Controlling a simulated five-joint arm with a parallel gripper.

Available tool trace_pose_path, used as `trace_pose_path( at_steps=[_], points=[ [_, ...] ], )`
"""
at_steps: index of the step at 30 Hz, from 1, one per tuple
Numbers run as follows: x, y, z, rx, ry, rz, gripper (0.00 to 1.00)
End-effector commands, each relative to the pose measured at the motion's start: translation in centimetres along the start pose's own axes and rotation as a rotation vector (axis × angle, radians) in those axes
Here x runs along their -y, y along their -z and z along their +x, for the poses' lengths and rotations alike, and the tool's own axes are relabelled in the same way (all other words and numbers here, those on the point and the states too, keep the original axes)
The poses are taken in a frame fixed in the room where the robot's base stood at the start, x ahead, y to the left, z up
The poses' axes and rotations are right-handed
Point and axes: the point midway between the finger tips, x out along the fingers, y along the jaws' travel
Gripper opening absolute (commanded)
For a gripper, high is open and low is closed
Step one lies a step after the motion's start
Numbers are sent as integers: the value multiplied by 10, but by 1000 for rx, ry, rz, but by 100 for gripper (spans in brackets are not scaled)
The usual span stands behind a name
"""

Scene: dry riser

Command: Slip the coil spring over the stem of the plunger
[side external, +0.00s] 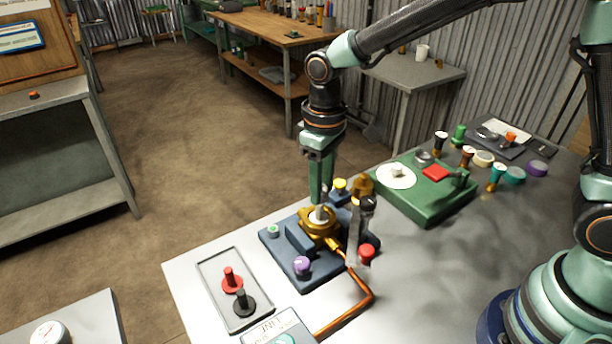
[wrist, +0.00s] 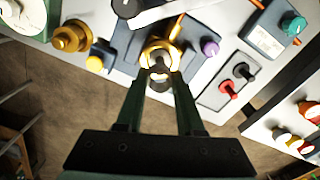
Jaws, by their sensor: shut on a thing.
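My gripper (side external: 321,198) points straight down over the brass valve body (side external: 312,232) on the dark blue block. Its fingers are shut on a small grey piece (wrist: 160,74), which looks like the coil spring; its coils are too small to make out. In the wrist view the fingertips sit just at the near edge of the brass body (wrist: 156,43). A pale, bright piece (wrist: 158,59), seemingly the plunger's stem, shows in the brass body's middle, in line with the held piece. I cannot tell whether the spring is around the stem or above it; the fingers hide part of this.
A copper pipe (side external: 365,297) bends away from the brass body. A tray (side external: 210,268) holds red and black knobbed pieces. A green box (side external: 447,200) and several knobs lie behind right.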

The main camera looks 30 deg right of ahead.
Motion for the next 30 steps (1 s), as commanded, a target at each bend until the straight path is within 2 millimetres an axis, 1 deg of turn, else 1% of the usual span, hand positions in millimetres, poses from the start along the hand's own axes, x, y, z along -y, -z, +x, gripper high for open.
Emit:
trace_pose_path(
  at_steps=[2,6,10,12,20,24,25,26,27,30],
  points=[
    [0,0,6,3,0,0,0],
    [0,-1,26,5,0,0,0],
    [0,-1,41,4,0,0,0],
    [0,-1,44,1,0,0,0],
    [0,0,44,0,0,0,0],
    [0,-1,48,1,0,0,0],
    [0,0,48,1,0,0,48],
    [0,0,48,1,0,0,60],
    [0,0,47,1,0,0,67],
    [0,0,47,1,0,0,67]
  ],
)
